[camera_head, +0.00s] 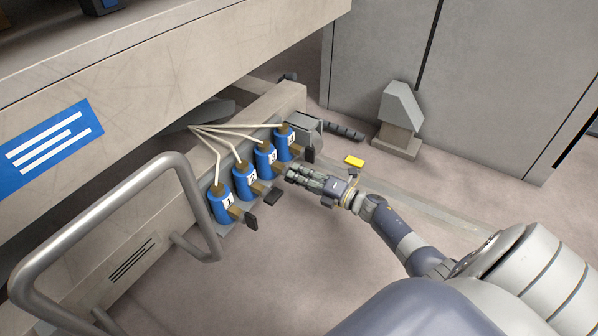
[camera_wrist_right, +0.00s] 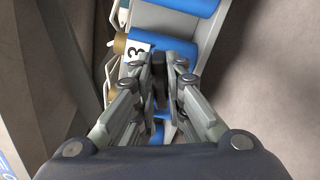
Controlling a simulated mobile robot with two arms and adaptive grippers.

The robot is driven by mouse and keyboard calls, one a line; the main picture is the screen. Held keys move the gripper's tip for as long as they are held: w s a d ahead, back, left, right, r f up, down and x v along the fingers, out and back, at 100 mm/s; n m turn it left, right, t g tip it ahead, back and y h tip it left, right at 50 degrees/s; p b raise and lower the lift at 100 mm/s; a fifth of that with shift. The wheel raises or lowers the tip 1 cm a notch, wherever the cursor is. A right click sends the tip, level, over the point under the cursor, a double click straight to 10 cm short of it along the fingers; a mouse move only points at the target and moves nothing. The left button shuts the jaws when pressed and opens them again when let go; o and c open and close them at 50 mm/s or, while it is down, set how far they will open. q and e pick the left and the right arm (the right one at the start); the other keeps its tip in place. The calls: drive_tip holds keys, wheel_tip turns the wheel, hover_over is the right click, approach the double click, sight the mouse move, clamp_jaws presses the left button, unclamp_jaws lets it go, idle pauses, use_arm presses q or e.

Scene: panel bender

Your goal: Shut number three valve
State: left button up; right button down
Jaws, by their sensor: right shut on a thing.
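Several blue valves with numbered white labels stand in a row on the machine's side. The number three valve (camera_head: 266,157) has a brass top with a pale hose, and its label (camera_wrist_right: 137,52) shows in the right wrist view. My right gripper (camera_head: 291,172) is at the front of this valve. In the wrist view its fingers (camera_wrist_right: 160,72) are closed together on the dark handle (camera_wrist_right: 160,95) of valve three. The gripper hides most of that handle. My left gripper is in neither view.
Valve one (camera_head: 223,203) and valve two (camera_head: 246,181) stand to the left, their black handles sticking out. The last valve (camera_head: 286,142) is close on the right. A bent grey rail (camera_head: 105,215) stands at left.

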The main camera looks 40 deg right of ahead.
drive_tip(key=shift+f+m+p, duration=0.15)
drive_tip(key=shift+m+p, duration=0.4)
drive_tip(key=shift+m, duration=1.25)
drive_tip(key=c, duration=1.6)
unclamp_jaws()
drive_tip(key=shift+c, duration=0.2)
drive_tip(key=v, duration=1.2)
drive_tip(key=shift+d, duration=0.1)
